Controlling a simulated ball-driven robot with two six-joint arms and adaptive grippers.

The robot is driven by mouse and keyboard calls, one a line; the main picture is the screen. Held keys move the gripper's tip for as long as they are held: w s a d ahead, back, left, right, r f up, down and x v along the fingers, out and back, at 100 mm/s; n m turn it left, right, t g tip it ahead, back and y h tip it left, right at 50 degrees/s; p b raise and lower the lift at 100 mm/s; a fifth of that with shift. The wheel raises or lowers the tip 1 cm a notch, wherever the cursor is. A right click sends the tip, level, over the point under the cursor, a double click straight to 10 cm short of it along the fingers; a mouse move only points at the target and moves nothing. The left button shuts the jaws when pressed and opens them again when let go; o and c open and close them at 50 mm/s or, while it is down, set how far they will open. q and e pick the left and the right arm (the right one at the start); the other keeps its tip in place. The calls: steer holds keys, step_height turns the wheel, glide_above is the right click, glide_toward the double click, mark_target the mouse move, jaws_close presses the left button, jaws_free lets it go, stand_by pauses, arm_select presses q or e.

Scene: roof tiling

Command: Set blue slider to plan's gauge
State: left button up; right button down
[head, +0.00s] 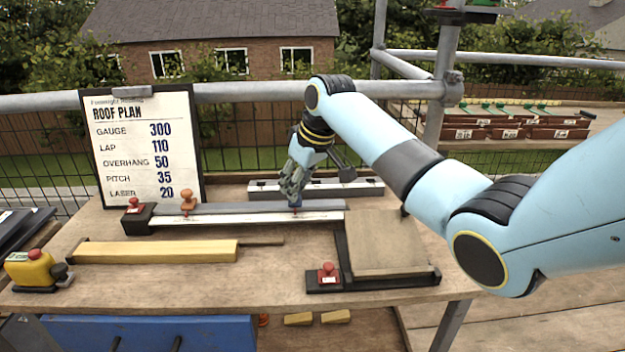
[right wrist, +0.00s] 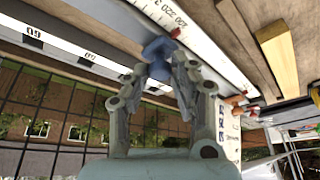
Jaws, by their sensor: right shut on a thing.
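The roof plan (head: 148,150) on the clipboard reads gauge 300, lap 110, overhang 50, pitch 35 and laser 20. The blue slider (head: 296,204) sits on the long scale rail (head: 245,217), toward its right end. My right gripper (head: 293,190) comes down on the slider from above and is shut on it. In the right wrist view the blue slider (right wrist: 157,48) is between the fingertips of my right gripper (right wrist: 163,68), beside the rail's printed scale (right wrist: 170,12). The exact scale value at the slider cannot be read. My left gripper is out of view.
A second scale bar (head: 350,189) lies behind. A wooden batten (head: 150,251), a tilted board (head: 383,243) and a yellow tool (head: 32,268) share the bench.

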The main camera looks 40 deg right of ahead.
steer(key=shift+w+a, duration=0.1)
steer(key=shift+a, duration=0.05)
steer(key=c, duration=1.1)
jaws_free()
steer(key=shift+w+a, duration=0.1)
steer(key=shift+a, duration=0.05)
steer(key=shift+r, duration=0.2)
steer(key=v, duration=1.1)
steer(key=shift+s+r, duration=0.3)
steer(key=shift+s, duration=0.05)
